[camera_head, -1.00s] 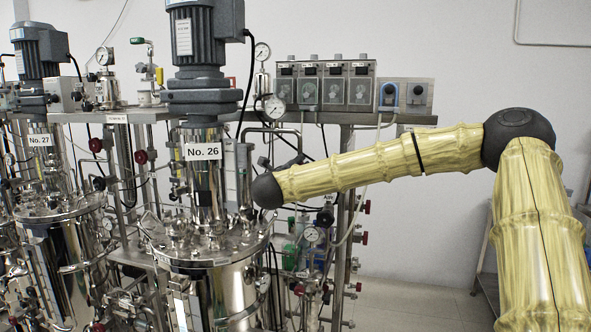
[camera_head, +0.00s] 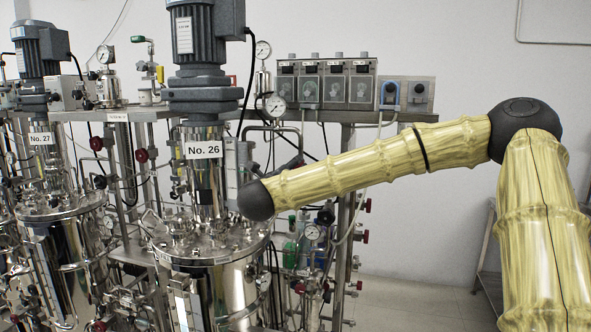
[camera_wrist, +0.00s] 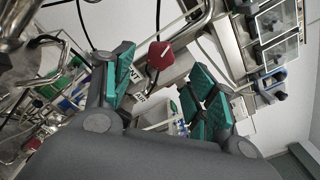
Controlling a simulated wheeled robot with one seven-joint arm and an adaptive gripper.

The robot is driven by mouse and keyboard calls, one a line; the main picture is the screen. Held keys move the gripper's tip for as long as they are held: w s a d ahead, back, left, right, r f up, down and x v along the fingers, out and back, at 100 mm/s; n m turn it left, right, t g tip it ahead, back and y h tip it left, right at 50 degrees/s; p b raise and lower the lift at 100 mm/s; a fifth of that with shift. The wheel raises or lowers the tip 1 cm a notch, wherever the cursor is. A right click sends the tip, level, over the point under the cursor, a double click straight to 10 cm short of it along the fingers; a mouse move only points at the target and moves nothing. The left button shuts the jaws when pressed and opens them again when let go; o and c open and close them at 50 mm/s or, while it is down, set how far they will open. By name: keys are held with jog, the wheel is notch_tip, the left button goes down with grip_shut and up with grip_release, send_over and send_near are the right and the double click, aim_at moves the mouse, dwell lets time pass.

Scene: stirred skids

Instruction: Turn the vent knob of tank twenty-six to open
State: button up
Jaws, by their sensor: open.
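Tank No. 26 (camera_head: 214,284) is a steel vessel with a grey motor on top and a white "No. 26" label (camera_head: 203,150), at left centre of the head view. In the wrist view a dark red knob (camera_wrist: 160,54) shows beyond my gripper (camera_wrist: 162,78), roughly between its green-padded fingertips and apart from them. A white tag ending in "NT" (camera_wrist: 134,73) and a tag reading "AIR" (camera_wrist: 140,97) are near the knob. My gripper is open and empty. In the head view I cannot make out its fingers clearly.
Tank No. 27 (camera_head: 62,260) stands at the left. Pipes, a pressure gauge (camera_head: 274,105) and a row of control boxes (camera_head: 337,82) crowd the rack behind. Pipes also pass close around my gripper in the wrist view.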

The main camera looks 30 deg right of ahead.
jog(key=v, duration=0.4)
jog(key=shift+s+a, duration=0.2)
